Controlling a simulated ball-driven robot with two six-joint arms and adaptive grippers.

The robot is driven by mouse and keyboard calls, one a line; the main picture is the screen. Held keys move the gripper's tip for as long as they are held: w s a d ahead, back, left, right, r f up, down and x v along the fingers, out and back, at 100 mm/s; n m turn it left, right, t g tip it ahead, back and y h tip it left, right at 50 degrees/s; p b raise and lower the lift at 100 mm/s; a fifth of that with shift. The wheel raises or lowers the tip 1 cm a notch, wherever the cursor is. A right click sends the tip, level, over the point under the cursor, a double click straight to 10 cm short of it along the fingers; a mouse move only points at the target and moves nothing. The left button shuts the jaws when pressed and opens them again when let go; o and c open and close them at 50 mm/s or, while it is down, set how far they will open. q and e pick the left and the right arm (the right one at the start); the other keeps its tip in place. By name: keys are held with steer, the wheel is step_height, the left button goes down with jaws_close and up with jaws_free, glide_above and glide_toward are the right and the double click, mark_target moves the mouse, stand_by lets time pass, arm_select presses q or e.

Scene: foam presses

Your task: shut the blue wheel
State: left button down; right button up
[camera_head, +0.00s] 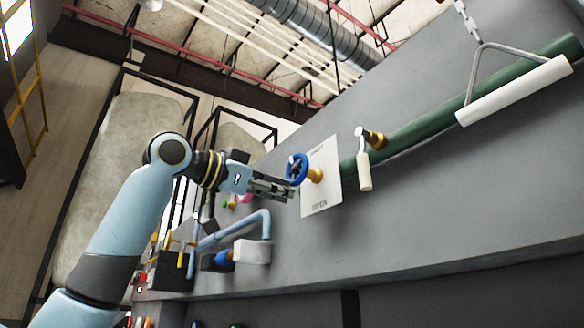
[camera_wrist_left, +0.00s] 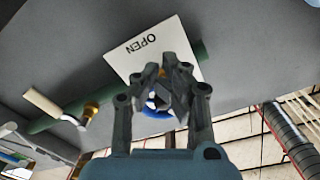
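The blue wheel (camera_head: 297,169) sits on a brass stem in front of a white plate (camera_head: 322,180) on the grey wall. The plate reads OPEN at its lower end, with smaller, unclear lettering at its upper end. My left gripper (camera_head: 289,192) is at the lower left rim of the wheel, its fingers drawn close together. In the left wrist view the gripper (camera_wrist_left: 164,84) covers most of the wheel; a blue arc (camera_wrist_left: 157,113) shows behind the fingers. Whether they touch the rim is hidden. My right gripper is out of view.
A green pipe (camera_head: 430,128) runs along the wall, with a white-handled lever (camera_head: 365,172) right of the plate. A hanging white bar (camera_head: 514,90) is at upper right. A light-blue pipe (camera_head: 240,219) and a white block (camera_head: 253,251) are below the gripper.

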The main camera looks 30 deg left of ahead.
arm_select(q)
steer(key=shift+a+r, duration=0.1)
steer(key=shift+r, duration=0.05)
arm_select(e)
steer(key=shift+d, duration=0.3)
arm_select(q)
steer(key=shift+w+a+r, duration=0.15)
steer(key=shift+a, duration=0.1)
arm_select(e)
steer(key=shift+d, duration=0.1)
